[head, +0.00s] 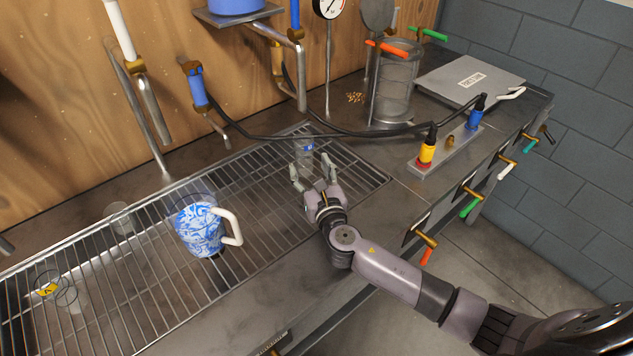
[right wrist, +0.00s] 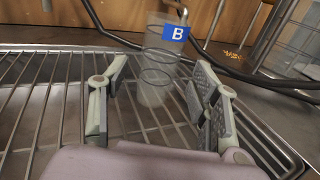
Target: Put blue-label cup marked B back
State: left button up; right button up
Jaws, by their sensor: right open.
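The clear cup with a blue label marked B (right wrist: 156,75) stands upright on the wire rack, its label on the upper right in the right wrist view. In the head view this cup (head: 304,152) is at the rack's far right end. My right gripper (head: 312,180) is open just in front of the cup. In the right wrist view the fingers of my right gripper (right wrist: 160,105) are spread to either side, with the cup beyond and between them. I cannot tell whether they touch it. My left gripper is not in view.
A blue-and-white pitcher (head: 200,230) with a white handle stands mid-rack. Clear cups (head: 118,218) stand farther left, one with a yellow label (head: 46,289). A black hose (head: 350,133) runs behind the B cup. A metal block with yellow and blue fittings (head: 447,150) lies right.

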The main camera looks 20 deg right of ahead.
jog(key=s, duration=0.4)
jog(key=shift+s+a, duration=0.1)
jog(key=shift+s, duration=0.8)
